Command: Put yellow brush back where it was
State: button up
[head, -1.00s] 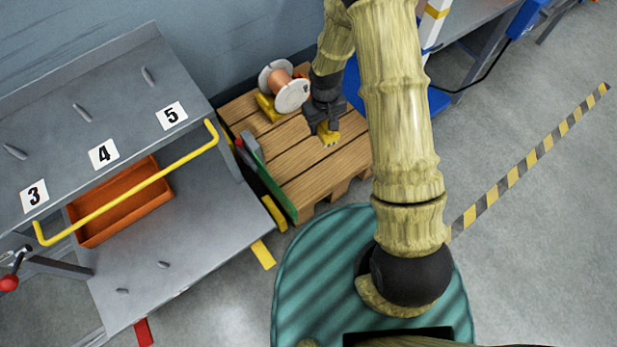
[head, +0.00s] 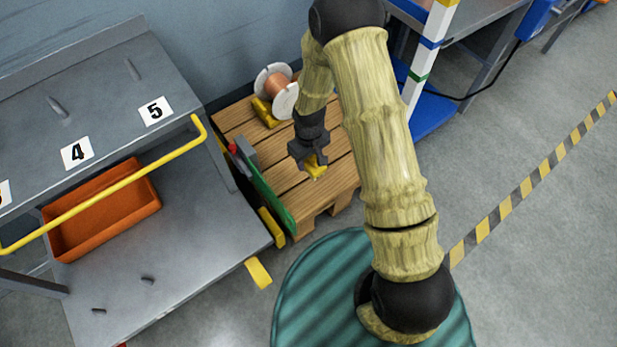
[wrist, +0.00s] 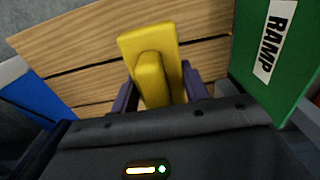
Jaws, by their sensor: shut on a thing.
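The yellow brush (head: 315,167) is in my gripper (head: 312,163), over the wooden pallet in the head view. In the wrist view the yellow brush (wrist: 150,62) sits between the two dark fingers of my gripper (wrist: 158,92), which are shut on it. A raised yellow block on the brush faces the camera. I cannot tell how far it is above the boards.
The wooden pallet (head: 235,120) carries a copper spool (head: 277,88) at its back. A green RAMP board (head: 268,190) stands along its left side, also seen in the wrist view (wrist: 285,50). A grey shelf cart (head: 180,240) with an orange bin (head: 130,215) is on the left.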

aim_at(309, 181)
jog(key=shift+f+b, duration=0.8)
jog(key=shift+f, duration=1.2)
notch_tip(309, 181, down, 5)
jog(key=b, duration=0.3)
jog(key=shift+f, duration=0.1)
jog(key=o, duration=1)
jog(key=shift+c, duration=0.2)
jog(key=shift+s, duration=0.1)
